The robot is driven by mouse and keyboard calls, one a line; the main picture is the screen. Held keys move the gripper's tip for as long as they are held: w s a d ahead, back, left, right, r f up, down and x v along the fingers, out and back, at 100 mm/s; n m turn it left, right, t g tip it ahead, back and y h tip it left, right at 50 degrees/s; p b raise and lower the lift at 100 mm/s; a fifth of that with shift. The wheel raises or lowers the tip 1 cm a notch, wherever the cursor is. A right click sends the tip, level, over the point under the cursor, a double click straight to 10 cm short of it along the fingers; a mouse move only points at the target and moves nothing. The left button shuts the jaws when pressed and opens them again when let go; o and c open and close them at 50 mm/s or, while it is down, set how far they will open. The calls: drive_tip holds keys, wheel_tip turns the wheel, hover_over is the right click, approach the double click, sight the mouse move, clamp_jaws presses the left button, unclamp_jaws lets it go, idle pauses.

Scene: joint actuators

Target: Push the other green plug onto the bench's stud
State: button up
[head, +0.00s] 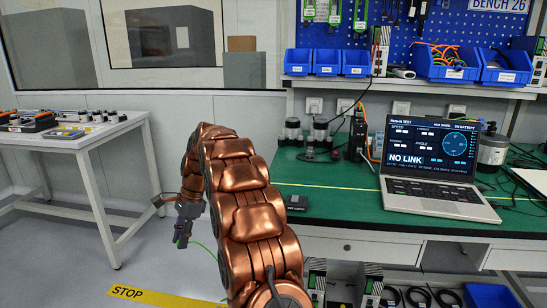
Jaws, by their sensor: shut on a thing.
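My gripper (183,230) hangs at the end of my copper-coloured arm, left of the bench and above the floor. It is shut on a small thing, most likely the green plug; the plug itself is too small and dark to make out. A thin green cable (203,248) trails from the gripper down to the right, behind my arm. The green-topped bench (335,205) stands to the right, apart from the gripper. Dark cylindrical actuators (310,143) stand at its back left. I cannot make out the stud or another green plug.
An open laptop (432,165) reading "NO LINK" stands on the bench's right. A small black box (297,202) lies near the bench's front left edge. A white side table (80,142) with devices stands at left.

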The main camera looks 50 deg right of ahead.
drive_tip(key=s+d+r+m+t+h+p, duration=0.1)
drive_tip(key=s+d+r+m+p, duration=0.3)
drive_tip(key=d, duration=0.4)
drive_tip(key=s+d+r+m+t+h+p, duration=0.1)
drive_tip(key=s+d+r+m+h+p, duration=0.1)
drive_tip(key=s+d+r+m+p, duration=0.2)
drive_tip(key=s+d+r+m+t+h+p, duration=0.1)
drive_tip(key=s+d+r+m+t+p, duration=0.1)
drive_tip(key=s+d+r+m+p, duration=0.3)
drive_tip(key=shift+d+r+m+h+p, duration=0.1)
drive_tip(key=shift+d+r+m+p, duration=0.4)
drive_tip(key=shift+d+m+p, duration=0.4)
drive_tip(key=shift+d+r+m+h+p, duration=0.1)
drive_tip(key=shift+d+r+m+p, duration=0.45)
drive_tip(key=shift+d+p, duration=0.65)
drive_tip(key=shift+d+r+m+h+p, duration=0.1)
drive_tip(key=shift+d+r+m+p, duration=0.3)
drive_tip(key=shift+d+m+p, duration=0.65)
drive_tip(key=shift+d+f+b, duration=0.25)
drive_tip(key=shift+b, duration=0.15)
wheel_tip(320, 180, down, 5)
drive_tip(key=b, duration=0.3)
drive_tip(key=shift+r, duration=0.15)
drive_tip(key=shift+f+p, duration=0.3)
drive_tip(key=shift+f, duration=0.2)
drive_tip(key=shift+f+p, duration=0.2)
drive_tip(key=shift+p, duration=0.15)
drive_tip(key=o, duration=0.9)
drive_tip(key=shift+r, duration=0.1)
